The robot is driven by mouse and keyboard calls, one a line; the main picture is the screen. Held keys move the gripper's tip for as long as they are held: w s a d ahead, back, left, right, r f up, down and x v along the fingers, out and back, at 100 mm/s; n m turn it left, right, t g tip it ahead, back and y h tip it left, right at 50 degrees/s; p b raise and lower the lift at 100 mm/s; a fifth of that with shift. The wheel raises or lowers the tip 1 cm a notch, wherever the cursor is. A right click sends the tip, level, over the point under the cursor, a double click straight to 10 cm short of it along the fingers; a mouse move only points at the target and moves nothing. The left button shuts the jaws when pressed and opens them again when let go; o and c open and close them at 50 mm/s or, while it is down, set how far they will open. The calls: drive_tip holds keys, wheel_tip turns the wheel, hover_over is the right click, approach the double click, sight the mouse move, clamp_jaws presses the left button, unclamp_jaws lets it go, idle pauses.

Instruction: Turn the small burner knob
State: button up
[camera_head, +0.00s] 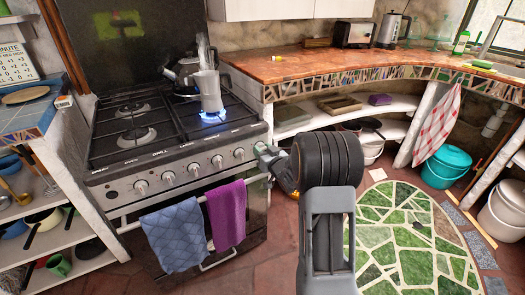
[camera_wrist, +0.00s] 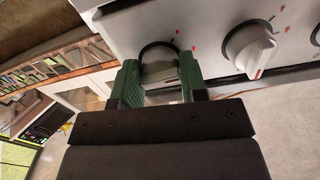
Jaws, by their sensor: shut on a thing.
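The stove's front panel (camera_head: 180,173) carries a row of several white knobs. My gripper (camera_head: 264,153) reaches the right end of this row. In the wrist view its green fingers (camera_wrist: 160,82) are closed on the sides of the small burner knob (camera_wrist: 159,66), which has a dark ring behind it. The knob's lower part shows between the fingers; its pointer mark is hidden.
A blue flame (camera_head: 213,117) burns under a grey pot (camera_head: 207,92) on the front right burner. A kettle (camera_head: 183,72) stands behind it. Blue (camera_head: 172,236) and purple (camera_head: 226,214) towels hang on the oven rail below the knobs. The wooden counter (camera_head: 300,65) adjoins at right.

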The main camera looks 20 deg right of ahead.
drive_tip(key=m+p, duration=0.1)
drive_tip(key=m, duration=0.4)
drive_tip(key=shift+a+r+p, duration=0.1)
drive_tip(key=shift+p, duration=0.25)
drive_tip(key=m+p, duration=0.1)
drive_tip(key=m, duration=0.3)
drive_tip(key=shift+m+p, duration=0.35)
drive_tip(key=shift+m, duration=0.05)
drive_tip(key=m+p, duration=0.2)
drive_tip(key=m, duration=0.3)
drive_tip(key=shift+r, duration=0.1)
drive_tip(key=shift+m+p, duration=0.7)
drive_tip(key=shift+m, duration=1.3)
drive_tip(key=o, duration=0.9)
drive_tip(key=shift+s, duration=0.15)
drive_tip(key=s+d+p, duration=0.1)
drive_tip(key=s, duration=1.2)
drive_tip(key=shift+s+d, duration=0.25)
drive_tip(key=shift+d, duration=0.05)
